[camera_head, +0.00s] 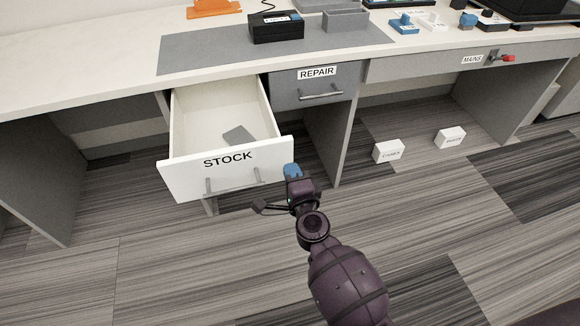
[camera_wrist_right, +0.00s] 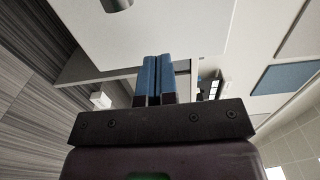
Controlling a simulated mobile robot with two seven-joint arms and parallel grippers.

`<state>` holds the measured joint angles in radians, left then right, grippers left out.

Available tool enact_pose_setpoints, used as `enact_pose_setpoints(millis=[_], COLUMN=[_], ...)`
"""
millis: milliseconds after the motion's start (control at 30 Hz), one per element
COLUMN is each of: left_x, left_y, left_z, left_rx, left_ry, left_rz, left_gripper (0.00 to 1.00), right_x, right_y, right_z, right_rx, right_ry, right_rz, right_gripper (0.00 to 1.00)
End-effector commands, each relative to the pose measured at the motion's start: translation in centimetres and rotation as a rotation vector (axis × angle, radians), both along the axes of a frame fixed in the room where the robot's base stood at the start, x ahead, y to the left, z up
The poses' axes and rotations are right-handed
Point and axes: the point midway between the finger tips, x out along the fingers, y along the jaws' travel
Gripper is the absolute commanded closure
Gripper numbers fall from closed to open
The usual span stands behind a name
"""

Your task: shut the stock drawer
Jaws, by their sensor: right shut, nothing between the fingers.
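The stock drawer (camera_head: 222,168) is pulled well out from under the bench, its white front labelled STOCK and fitted with a grey bar handle (camera_head: 234,185). A flat grey piece (camera_head: 238,135) lies inside it. My right gripper (camera_head: 291,170) is at the right end of the drawer front, fingers pointing toward the bench; I cannot tell if it touches the front. In the right wrist view its blue fingers (camera_wrist_right: 153,78) are together and empty, with the white drawer front (camera_wrist_right: 185,30) close ahead. My left gripper is not in view.
The closed REPAIR drawer (camera_head: 315,84) is right of the stock drawer. On the bench top (camera_head: 110,50) are a grey mat (camera_head: 200,55), a black box (camera_head: 276,27) and small parts. Two white boxes (camera_head: 388,151) (camera_head: 451,138) stand on the floor. The floor before the drawer is clear.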

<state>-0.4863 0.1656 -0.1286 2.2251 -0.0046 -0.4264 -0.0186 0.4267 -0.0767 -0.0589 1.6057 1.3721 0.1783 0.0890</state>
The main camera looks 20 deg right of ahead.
Motion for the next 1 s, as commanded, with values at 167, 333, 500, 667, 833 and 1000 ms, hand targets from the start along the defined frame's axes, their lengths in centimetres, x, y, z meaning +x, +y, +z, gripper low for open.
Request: enact_pose_setpoints(millis=[167, 333, 500, 667, 833, 1000], left_x=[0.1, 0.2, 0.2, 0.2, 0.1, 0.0], left_y=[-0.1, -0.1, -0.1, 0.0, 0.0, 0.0], left_z=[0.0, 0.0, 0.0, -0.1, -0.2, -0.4], left_rx=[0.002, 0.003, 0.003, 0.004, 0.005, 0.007], left_ry=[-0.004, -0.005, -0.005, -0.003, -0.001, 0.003], left_rz=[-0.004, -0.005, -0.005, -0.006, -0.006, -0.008], left_gripper=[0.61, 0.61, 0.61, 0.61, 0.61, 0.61], right_x=[1.2, 1.5, 1.5, 1.6, 2.8, 5.6], right_y=[0.0, 0.0, 0.0, 0.0, 0.0, 0.1], right_z=[-0.1, 0.0, 0.0, 0.0, 0.0, 0.0], right_rx=[0.000, -0.001, -0.001, -0.001, -0.001, -0.001], right_ry=[0.001, 0.001, 0.000, 0.000, -0.001, -0.002], right_rz=[0.000, 0.000, 0.000, 0.000, 0.000, 0.001], right_gripper=[1.00, 1.00, 1.00, 1.00, 1.00, 1.00])
